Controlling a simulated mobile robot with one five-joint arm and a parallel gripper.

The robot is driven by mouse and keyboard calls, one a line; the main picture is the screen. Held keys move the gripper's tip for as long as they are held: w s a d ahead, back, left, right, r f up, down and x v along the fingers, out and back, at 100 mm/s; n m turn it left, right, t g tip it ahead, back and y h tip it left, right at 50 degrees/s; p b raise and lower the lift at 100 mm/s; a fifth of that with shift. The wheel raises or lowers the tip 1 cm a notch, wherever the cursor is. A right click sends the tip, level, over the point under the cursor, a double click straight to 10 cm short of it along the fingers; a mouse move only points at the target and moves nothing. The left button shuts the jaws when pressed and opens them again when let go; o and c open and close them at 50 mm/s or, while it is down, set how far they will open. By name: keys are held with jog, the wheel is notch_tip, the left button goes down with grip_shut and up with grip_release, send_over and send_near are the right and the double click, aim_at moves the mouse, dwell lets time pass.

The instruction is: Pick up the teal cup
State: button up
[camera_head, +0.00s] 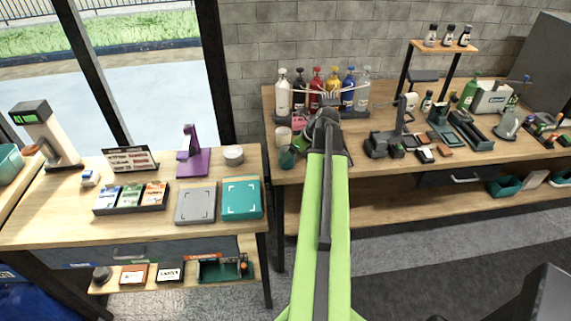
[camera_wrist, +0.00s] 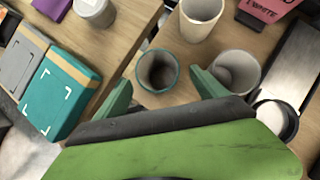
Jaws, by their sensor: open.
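The teal cup (camera_wrist: 157,71) stands upright on the wooden table in the wrist view, seen from above with its dark inside showing. It also shows in the head view (camera_head: 287,159), near the table's front left edge and left of my arm. My gripper (camera_wrist: 162,88) is open, with one green finger on each side of the cup's near side. No contact between fingers and cup can be made out. In the head view my gripper (camera_head: 322,128) is partly hidden by its own dark body and lies beside the cup.
A cream cup (camera_wrist: 200,18) stands behind the teal cup, and a pale cup (camera_wrist: 236,72) stands close to the right finger. Several pump bottles (camera_head: 315,93) stand in a rack behind. A gap separates this table from the left table (camera_head: 60,215), which holds teal and grey boxes.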

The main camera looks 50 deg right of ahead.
jog(key=b+x, duration=0.3)
jog(key=x, duration=0.2)
jog(key=shift+s+r, duration=0.1)
jog(key=shift+r, duration=0.05)
jog(key=shift+c, duration=0.2)
jog(key=c, duration=1.3)
notch_tip(320, 180, up, 5)
jog(key=p, duration=0.4)
jog(key=shift+c, duration=0.2)
jog(key=s+d+r+p, duration=0.6)
jog(key=s+d, duration=0.2)
jog(key=shift+d+p, duration=0.15)
jog(key=shift+p, duration=0.25)
jog(key=shift+s, duration=0.1)
